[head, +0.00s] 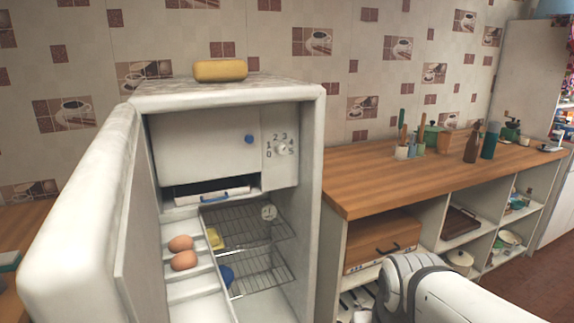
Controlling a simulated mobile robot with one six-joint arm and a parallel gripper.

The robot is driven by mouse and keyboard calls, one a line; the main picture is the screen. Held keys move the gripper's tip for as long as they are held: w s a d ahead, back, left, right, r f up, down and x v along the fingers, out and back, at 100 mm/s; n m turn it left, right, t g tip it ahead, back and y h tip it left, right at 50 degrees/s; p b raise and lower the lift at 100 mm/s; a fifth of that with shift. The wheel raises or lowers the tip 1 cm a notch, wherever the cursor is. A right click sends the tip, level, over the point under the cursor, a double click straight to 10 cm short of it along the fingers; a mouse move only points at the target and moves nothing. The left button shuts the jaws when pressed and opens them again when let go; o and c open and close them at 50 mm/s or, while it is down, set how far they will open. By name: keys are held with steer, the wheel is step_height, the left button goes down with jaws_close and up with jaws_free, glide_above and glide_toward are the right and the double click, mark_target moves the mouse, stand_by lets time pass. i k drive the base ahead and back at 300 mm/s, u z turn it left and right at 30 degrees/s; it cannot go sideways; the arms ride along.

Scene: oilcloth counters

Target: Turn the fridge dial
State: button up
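The white fridge (310,160) stands open in the left half of the head view, its door (75,215) swung out to the left. The dial (282,149) is a small white knob on the panel at the upper right inside, ringed by the numbers 0 to 5. I cannot tell exactly which number it points at. A freezer flap (205,145) with a blue knob (249,139) is shut to the left of the dial. My white arm shows at the lower right, apart from the fridge. My gripper is outside the picture.
Wire shelves (250,225) and door racks holding eggs (182,260) are below the dial. A yellow block (220,70) lies on the fridge top. A wooden counter (400,175) with bottles and pots stands at right. The space before the dial looks clear.

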mark_target(281, 148)
steer(key=u, duration=0.05)
steer(key=k, duration=0.35)
steer(key=z, duration=1.7)
steer(key=i, duration=0.95)
steer(key=u, duration=2.5)
steer(key=i, duration=1)
steer(key=z, duration=0.1)
